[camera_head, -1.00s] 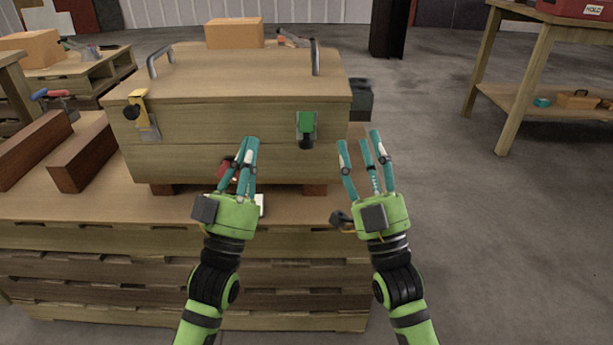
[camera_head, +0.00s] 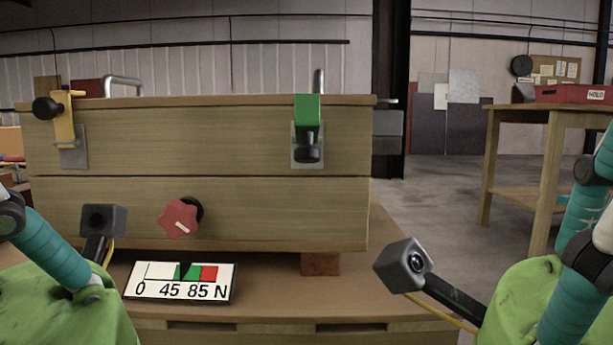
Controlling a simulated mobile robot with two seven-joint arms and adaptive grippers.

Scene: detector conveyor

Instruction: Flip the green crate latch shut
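The green latch (camera_head: 307,112) is on the right part of the wooden crate's front (camera_head: 240,205), at the lid edge. Its black knob (camera_head: 308,150) hangs down over a grey metal plate. I cannot tell whether it is fastened. Nothing held is visible.
A yellow latch (camera_head: 65,120) with a black knob is at the crate's left. A red knob (camera_head: 179,218) is on the lower front, above a force gauge (camera_head: 180,283) marked 0, 45, 85 N. A wooden table (camera_head: 545,110) with a red box stands right; floor between is clear.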

